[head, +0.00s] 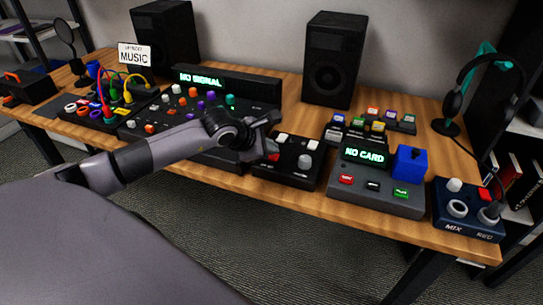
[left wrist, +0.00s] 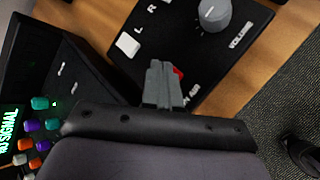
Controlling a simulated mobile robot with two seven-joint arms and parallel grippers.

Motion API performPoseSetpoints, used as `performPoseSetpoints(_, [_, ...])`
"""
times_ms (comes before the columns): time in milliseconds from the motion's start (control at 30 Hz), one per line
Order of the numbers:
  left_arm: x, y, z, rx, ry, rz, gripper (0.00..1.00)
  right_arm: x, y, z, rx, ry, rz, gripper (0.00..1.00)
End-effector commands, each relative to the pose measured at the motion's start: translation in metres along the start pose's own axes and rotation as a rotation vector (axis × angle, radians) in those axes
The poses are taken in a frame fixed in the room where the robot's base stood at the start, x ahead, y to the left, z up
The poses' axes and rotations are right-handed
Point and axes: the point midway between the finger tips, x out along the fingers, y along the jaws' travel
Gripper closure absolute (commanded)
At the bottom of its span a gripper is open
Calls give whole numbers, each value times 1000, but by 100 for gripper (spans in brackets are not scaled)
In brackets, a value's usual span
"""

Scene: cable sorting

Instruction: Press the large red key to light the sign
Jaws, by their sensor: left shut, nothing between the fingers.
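The large red key sits on a black control box (head: 275,179) at the middle of the desk's front. It shows in the left wrist view as a red sliver (left wrist: 179,72), mostly hidden behind my fingers, beside lettering that is partly covered. My left gripper (head: 269,145) is shut and empty, over the front left part of this box. In the left wrist view its fingertips (left wrist: 164,66) overlap the key; I cannot tell whether they touch it. I cannot make out a lit sign for this key. My right gripper is not in view.
The box also has a grey volume knob (left wrist: 213,14) and white keys (left wrist: 128,45). A mixer reading NO SIGNAL (head: 225,86) stands to the left. A card reader reading NO CARD (head: 375,197) and a blue MIX box (head: 468,222) stand to the right. Speakers (head: 333,62) stand behind.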

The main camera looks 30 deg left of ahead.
Motion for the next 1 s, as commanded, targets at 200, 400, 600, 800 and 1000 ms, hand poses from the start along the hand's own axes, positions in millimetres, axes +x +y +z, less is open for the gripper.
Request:
performPoseSetpoints(200, [2, -1, -2, 0, 0, 0, 100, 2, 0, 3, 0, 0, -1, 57])
performPoseSetpoints(400, [2, -1, -2, 0, 0, 0, 100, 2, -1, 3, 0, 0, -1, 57])
performPoseSetpoints(600, [3, -2, -3, 0, 0, 0, 100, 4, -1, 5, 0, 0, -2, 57])
performPoseSetpoints(800, [2, -1, -1, 0, 0, 0, 100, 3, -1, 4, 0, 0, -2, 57])
performPoseSetpoints(1000, [-4, 3, 3, 0, 1, 0, 100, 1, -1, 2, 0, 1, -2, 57])
